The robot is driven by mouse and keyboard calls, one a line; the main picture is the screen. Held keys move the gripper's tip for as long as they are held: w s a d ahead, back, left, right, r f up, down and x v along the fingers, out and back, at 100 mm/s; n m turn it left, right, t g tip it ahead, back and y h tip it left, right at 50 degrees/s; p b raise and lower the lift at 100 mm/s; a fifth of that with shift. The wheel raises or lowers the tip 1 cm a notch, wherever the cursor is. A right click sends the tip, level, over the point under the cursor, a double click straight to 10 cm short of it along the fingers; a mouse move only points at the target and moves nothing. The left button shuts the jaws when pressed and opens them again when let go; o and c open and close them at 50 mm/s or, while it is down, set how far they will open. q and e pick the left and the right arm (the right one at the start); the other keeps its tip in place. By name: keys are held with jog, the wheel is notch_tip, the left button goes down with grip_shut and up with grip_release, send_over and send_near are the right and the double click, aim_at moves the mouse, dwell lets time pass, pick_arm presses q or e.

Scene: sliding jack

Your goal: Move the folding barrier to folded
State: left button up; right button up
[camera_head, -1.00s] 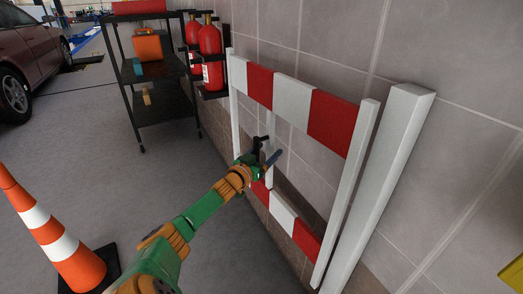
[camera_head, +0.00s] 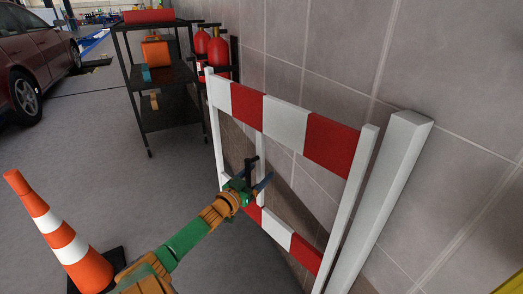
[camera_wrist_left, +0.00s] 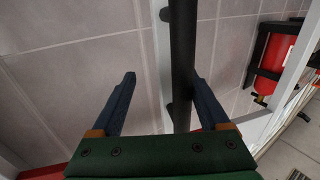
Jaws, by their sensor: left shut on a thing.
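The folding barrier (camera_head: 285,121) is a white frame with red and white striped boards at top and bottom. Its right upright stands beside a thick white post (camera_head: 393,190) at the wall, and its left end stands out from the wall. A black upright handle (camera_head: 252,163) sits on the barrier's middle upright and shows as a dark bar in the left wrist view (camera_wrist_left: 182,60). My left gripper (camera_head: 259,183) is shut on this handle, its blue fingers (camera_wrist_left: 163,85) on either side of the bar. My right gripper is not in view.
A black shelf cart (camera_head: 165,108) and red fire extinguishers (camera_head: 218,52) stand behind the barrier's left end. An orange and white cone (camera_head: 62,240) stands at the lower left. The grey floor between cone and barrier is clear. A dark red car is at far left.

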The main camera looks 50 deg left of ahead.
aim_at(250, 177)
pick_arm(q)
jog(key=p+v, duration=0.1)
jog(key=v, duration=0.1)
jog(key=a+p+v, duration=0.1)
jog(key=p+v, duration=0.1)
jog(key=v, duration=0.1)
jog(key=shift+s+r, duration=0.1)
jog(key=shift+s, duration=0.25)
